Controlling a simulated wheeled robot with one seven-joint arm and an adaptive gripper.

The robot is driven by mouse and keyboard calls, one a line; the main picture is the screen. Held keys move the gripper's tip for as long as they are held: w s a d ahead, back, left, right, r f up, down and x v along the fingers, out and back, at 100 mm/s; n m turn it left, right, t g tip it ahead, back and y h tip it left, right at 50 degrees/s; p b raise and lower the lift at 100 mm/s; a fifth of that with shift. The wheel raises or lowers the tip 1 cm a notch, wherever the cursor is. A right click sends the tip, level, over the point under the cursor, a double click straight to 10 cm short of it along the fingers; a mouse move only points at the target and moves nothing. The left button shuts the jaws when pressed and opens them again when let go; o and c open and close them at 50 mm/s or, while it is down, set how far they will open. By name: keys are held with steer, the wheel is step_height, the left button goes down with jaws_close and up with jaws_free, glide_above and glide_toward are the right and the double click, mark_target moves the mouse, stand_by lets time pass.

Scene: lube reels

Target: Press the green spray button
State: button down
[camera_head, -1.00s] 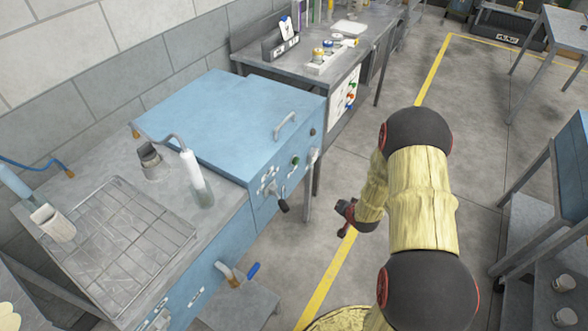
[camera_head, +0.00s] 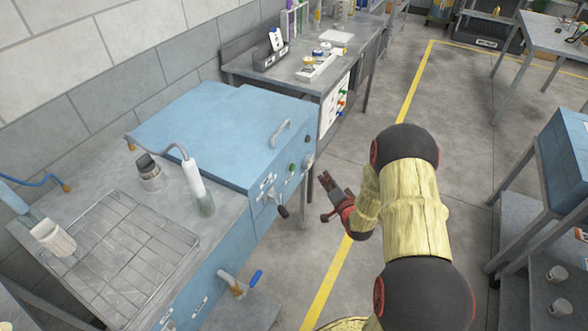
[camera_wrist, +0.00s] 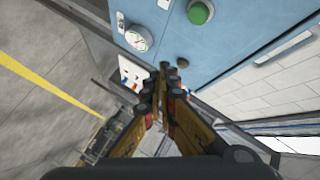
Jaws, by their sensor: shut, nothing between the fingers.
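The green button (camera_wrist: 199,13) is a round green knob on the blue cabinet's side face, at the top of the wrist view. In the head view the green button (camera_head: 292,167) is small, on the right face of the blue cabinet (camera_head: 215,135). My gripper (camera_head: 324,176) is to the right of that face, apart from it. In the wrist view my gripper (camera_wrist: 166,70) has its fingertips together with nothing between them, below and left of the button in the picture. The fingertips do not touch the button.
A white gauge (camera_wrist: 138,38) sits beside the button on the panel. A black-knobbed lever (camera_head: 283,212) sticks out of the cabinet's front, and a handle (camera_head: 281,131) is on its lid. A blue-handled valve (camera_head: 256,277) juts out lower down.

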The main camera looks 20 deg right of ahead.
steer(key=w+a+b, duration=0.1)
steer(key=w+a, duration=0.4)
steer(key=w, duration=0.1)
steer(key=shift+w+a, duration=0.2)
steer(key=shift+w, duration=0.2)
steer(key=shift+w, duration=0.1)
stand_by(1.3)
steer(key=shift+w+a+b, duration=0.25)
steer(key=shift+b, duration=0.05)
steer(key=shift+w+a, duration=0.3)
steer(key=shift+w, duration=0.1)
stand_by(0.8)
steer(key=shift+s+d, duration=0.1)
steer(key=shift+s, duration=0.05)
steer(key=shift+s+d, duration=0.45)
steer(key=shift+s, duration=0.15)
stand_by(0.3)
steer(key=shift+s+d, duration=0.8)
steer(key=shift+s, duration=0.2)
steer(key=shift+s+d, duration=0.75)
steer(key=shift+s, duration=0.25)
